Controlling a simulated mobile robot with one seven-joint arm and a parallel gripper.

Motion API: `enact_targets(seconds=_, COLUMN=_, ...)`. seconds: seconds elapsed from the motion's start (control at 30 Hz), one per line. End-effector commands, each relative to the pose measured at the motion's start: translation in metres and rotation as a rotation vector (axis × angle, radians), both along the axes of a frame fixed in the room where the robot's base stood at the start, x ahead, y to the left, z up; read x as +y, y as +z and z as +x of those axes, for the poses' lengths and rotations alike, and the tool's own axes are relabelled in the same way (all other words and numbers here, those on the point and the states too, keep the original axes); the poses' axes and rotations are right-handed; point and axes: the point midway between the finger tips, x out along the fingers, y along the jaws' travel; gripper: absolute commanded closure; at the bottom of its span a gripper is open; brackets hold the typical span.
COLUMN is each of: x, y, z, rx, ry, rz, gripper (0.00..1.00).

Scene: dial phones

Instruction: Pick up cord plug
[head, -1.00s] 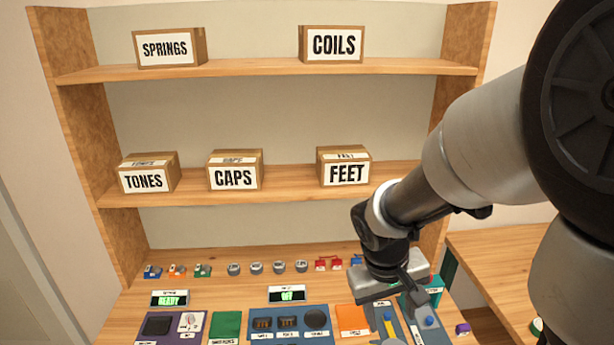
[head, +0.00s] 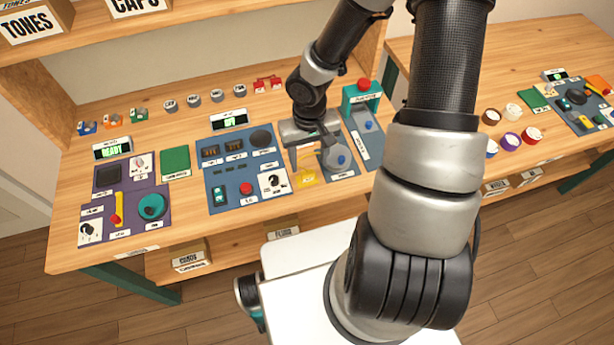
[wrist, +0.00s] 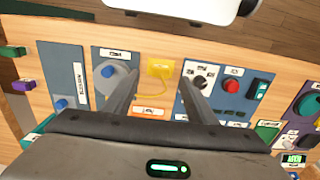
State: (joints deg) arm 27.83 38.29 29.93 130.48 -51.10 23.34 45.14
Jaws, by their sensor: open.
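A yellow block with a small label and a thin yellow cord (wrist: 160,68) lies on the bench in the wrist view; it looks like the cord plug, though I cannot read its label. It also shows as a yellow patch in the head view (head: 307,178), partly hidden by my gripper. My gripper (wrist: 160,84) is open and empty, pointing down at the bench. In the wrist view the yellow block lies between and a little beyond the two fingertips, with the cord running back between the fingers. No contact is visible.
An orange pad (wrist: 149,112) lies near the cord. A teal stand with a red button (head: 363,86) rises behind right. Small parts line the back.

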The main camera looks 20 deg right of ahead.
Motion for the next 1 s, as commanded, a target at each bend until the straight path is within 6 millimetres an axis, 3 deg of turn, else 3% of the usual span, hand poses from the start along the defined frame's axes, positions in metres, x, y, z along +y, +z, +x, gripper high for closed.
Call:
enact_targets(seconds=0.27, x=0.001, y=-0.022, z=0.002, rx=0.002, ry=0.0, rz=0.0, gripper=0.48)
enact_targets(seconds=0.5, x=0.003, y=-0.057, z=0.007, rx=0.002, ry=0.001, rz=-0.001, gripper=0.48)
enact_targets(seconds=0.83, x=0.002, y=-0.063, z=0.007, rx=0.0, ry=-0.001, rz=-0.001, gripper=0.48)
enact_targets(seconds=1.0, x=0.002, y=-0.063, z=0.007, rx=0.0, ry=-0.001, rz=-0.001, gripper=0.77)
